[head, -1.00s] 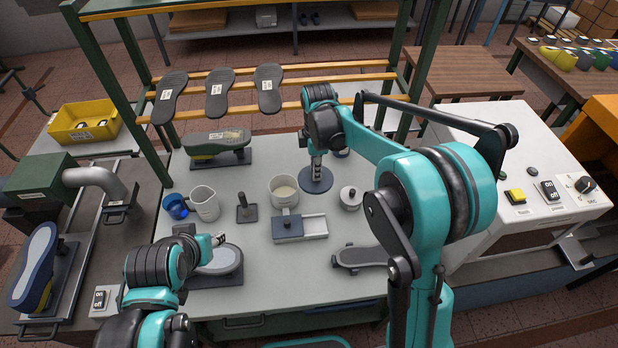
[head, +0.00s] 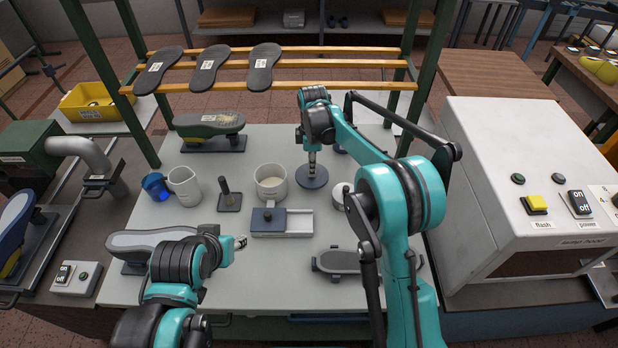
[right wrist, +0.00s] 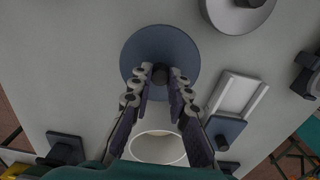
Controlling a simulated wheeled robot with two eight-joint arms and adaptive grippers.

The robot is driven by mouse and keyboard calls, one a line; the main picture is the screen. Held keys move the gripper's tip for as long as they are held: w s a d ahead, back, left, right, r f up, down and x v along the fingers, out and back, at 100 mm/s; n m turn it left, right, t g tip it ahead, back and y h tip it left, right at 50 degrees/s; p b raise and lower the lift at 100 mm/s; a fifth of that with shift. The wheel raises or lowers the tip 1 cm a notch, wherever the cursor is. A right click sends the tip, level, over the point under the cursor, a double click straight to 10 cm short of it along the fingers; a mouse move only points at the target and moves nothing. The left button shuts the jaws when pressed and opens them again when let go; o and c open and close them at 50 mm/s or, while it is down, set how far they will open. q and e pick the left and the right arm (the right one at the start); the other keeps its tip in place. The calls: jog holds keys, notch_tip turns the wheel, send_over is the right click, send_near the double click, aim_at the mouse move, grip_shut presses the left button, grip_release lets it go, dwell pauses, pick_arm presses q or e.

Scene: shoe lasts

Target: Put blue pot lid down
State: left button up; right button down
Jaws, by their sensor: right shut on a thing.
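The blue pot lid (head: 311,177) is a flat, dark blue-grey disc with a dark knob, to the right of an open white pot (head: 270,183). My right gripper (head: 311,157) points down over it. In the right wrist view my right gripper (right wrist: 160,77) is shut on the knob, with the lid (right wrist: 148,50) flat beneath its fingers. I cannot tell whether the lid touches the table or hangs just above it. My left gripper (head: 238,241) is low over the table's front left; its fingers are too small to read.
A blue cup (head: 155,186) and white jug (head: 184,186) stand left on the grey table (head: 330,227). A dark stamp-like tool (head: 229,196), a sliding fixture (head: 282,221) and a dark sole-shaped holder (head: 338,262) are nearby. A pale round-lidded pot (head: 341,192) sits close right of the lid.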

jog(key=shift+w+a+f, duration=0.5)
jog(key=shift+a, duration=0.15)
jog(key=shift+f+b, duration=0.85)
jog(key=shift+f, duration=1.1)
jog(key=shift+f, duration=0.1)
jog(key=c, duration=1.4)
grip_release()
jog(key=shift+c, duration=0.2)
